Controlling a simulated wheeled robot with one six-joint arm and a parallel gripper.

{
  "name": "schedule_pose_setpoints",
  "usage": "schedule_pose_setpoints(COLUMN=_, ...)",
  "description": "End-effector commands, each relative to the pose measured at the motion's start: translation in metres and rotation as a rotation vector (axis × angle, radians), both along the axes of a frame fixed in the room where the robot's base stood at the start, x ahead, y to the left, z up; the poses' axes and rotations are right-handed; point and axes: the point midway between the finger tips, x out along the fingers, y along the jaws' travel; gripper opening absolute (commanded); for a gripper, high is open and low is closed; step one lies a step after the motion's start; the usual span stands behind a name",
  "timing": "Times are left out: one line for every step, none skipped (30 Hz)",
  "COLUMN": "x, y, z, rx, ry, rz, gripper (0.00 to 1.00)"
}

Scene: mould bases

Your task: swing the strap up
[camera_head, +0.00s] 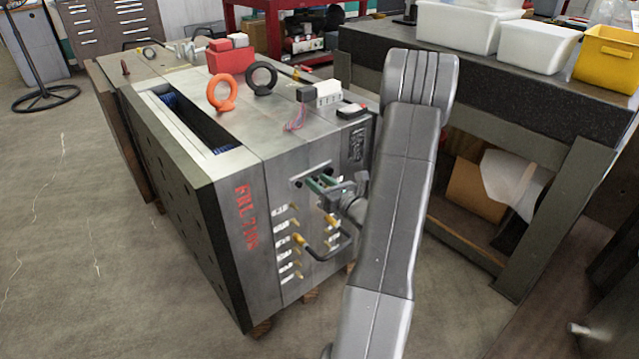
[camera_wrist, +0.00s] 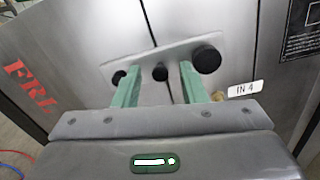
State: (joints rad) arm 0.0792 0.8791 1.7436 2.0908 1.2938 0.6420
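The strap (camera_wrist: 178,59) is a pale grey metal bar on the front face of the steel mould base (camera_head: 268,182). In the wrist view it lies slightly tilted, its right end higher, across the seam between two plates. A large black round head (camera_wrist: 207,59) sits at its right end, with two smaller black ones at its middle and left. My gripper (camera_wrist: 159,75) has its two green fingers apart, reaching toward the strap on either side of the middle black head. I cannot tell whether the fingertips touch the strap. In the head view my gripper (camera_head: 321,184) partly hides the strap.
Brass fittings (camera_head: 299,239) and a black hose (camera_head: 328,254) stick out below my gripper. An orange eyebolt (camera_head: 222,92), a black ring (camera_head: 261,78) and a red block (camera_head: 230,58) stand on top. A dark workbench (camera_head: 480,85) with bins is at right.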

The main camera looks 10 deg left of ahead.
Motion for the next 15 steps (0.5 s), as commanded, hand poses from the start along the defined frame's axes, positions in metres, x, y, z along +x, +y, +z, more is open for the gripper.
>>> schedule_pose_setpoints(x=0.0013, y=0.0018, z=-0.0002, rx=0.000, ry=0.000, rz=0.000, gripper=0.38)
schedule_pose_setpoints(x=0.0019, y=0.0023, z=-0.0001, rx=0.000, ry=0.000, rz=0.000, gripper=0.38)
schedule_pose_setpoints(x=0.0024, y=0.0027, z=-0.0001, rx=0.000, ry=0.000, rz=0.000, gripper=0.38)
schedule_pose_setpoints(x=0.0026, y=0.0028, z=-0.0001, rx=0.000, ry=0.000, rz=-0.001, gripper=0.38)
schedule_pose_setpoints(x=0.0026, y=0.0028, z=-0.0001, rx=0.000, ry=0.000, rz=-0.001, gripper=0.38)
schedule_pose_setpoints(x=0.0026, y=0.0028, z=-0.0001, rx=0.000, ry=0.000, rz=-0.001, gripper=0.38)
schedule_pose_setpoints(x=0.0025, y=0.0027, z=0.0000, rx=0.000, ry=0.000, rz=-0.001, gripper=0.38)
schedule_pose_setpoints(x=0.0025, y=0.0027, z=0.0000, rx=0.000, ry=0.000, rz=-0.001, gripper=0.38)
schedule_pose_setpoints(x=0.0024, y=0.0027, z=-0.0001, rx=0.000, ry=0.000, rz=-0.001, gripper=0.38)
schedule_pose_setpoints(x=0.0024, y=0.0027, z=-0.0001, rx=0.000, ry=0.000, rz=-0.001, gripper=0.36)
schedule_pose_setpoints(x=0.0023, y=0.0026, z=0.0001, rx=0.000, ry=0.000, rz=-0.001, gripper=0.30)
schedule_pose_setpoints(x=0.0023, y=0.0026, z=0.0000, rx=0.000, ry=0.000, rz=-0.001, gripper=0.22)
schedule_pose_setpoints(x=0.0023, y=0.0026, z=0.0000, rx=0.000, ry=0.000, rz=0.000, gripper=0.16)
schedule_pose_setpoints(x=0.0023, y=0.0026, z=0.0000, rx=0.000, ry=0.000, rz=0.000, gripper=0.10)
schedule_pose_setpoints(x=0.0022, y=0.0026, z=0.0000, rx=0.000, ry=0.000, rz=0.000, gripper=0.03)
